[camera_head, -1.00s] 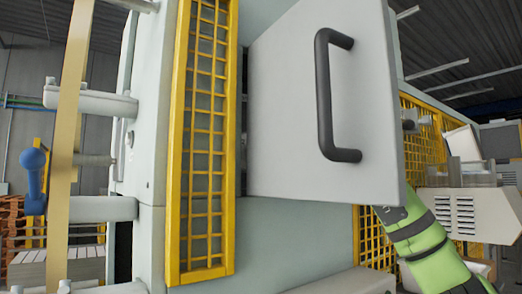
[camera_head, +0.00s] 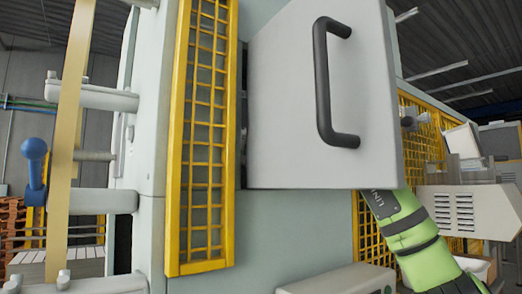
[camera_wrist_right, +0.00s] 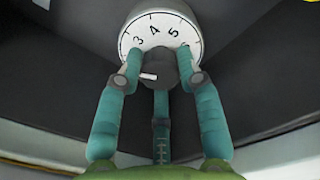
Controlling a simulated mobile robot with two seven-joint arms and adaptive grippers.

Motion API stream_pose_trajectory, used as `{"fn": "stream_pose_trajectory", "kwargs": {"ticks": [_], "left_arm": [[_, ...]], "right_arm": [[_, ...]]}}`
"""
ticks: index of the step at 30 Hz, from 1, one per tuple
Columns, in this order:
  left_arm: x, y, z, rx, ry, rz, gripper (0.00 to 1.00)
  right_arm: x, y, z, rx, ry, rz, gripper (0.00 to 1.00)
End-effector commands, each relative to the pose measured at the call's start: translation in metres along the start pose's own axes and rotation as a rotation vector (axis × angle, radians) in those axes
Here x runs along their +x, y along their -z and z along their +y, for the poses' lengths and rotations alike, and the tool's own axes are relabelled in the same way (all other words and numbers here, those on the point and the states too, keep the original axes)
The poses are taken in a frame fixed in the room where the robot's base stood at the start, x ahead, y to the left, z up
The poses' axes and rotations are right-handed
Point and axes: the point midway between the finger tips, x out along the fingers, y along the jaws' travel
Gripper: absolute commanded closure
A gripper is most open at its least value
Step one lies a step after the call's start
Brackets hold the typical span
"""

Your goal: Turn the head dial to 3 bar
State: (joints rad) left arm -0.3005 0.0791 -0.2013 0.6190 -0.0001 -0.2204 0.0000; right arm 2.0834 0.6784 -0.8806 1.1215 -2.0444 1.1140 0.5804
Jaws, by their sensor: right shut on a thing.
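The head dial (camera_wrist_right: 188,22) shows in the right wrist view as a white round scale with 3, 4 and 5 legible. Its dark knob (camera_wrist_right: 168,68) sits at the centre. A short white mark (camera_wrist_right: 149,76) shows on the knob's left side; which number it points to I cannot tell. My right gripper (camera_wrist_right: 160,72) has its teal fingers closed around the knob, one on each side and one below. In the head view the grey panel door (camera_head: 280,110) with a black handle (camera_head: 324,85) hides the dial and this gripper. My left gripper is out of view.
A yellow mesh guard (camera_head: 203,130) stands left of the door. A tan belt (camera_head: 66,150) and a blue lever (camera_head: 34,165) are at far left. A grey box (camera_head: 345,281) lies below the door. A machine housing (camera_head: 470,212) stands at right.

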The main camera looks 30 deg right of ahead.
Motion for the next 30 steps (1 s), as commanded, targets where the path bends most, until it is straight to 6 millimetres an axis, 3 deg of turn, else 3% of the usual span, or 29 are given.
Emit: {"fn": "stream_pose_trajectory", "kwargs": {"ticks": [15,30], "left_arm": [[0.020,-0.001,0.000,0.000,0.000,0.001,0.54],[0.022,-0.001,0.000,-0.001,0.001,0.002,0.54]], "right_arm": [[-0.002,-0.004,0.001,0.347,-0.008,-0.026,0.96],[-0.002,-0.005,0.001,0.425,-0.006,-0.030,0.96]]}}
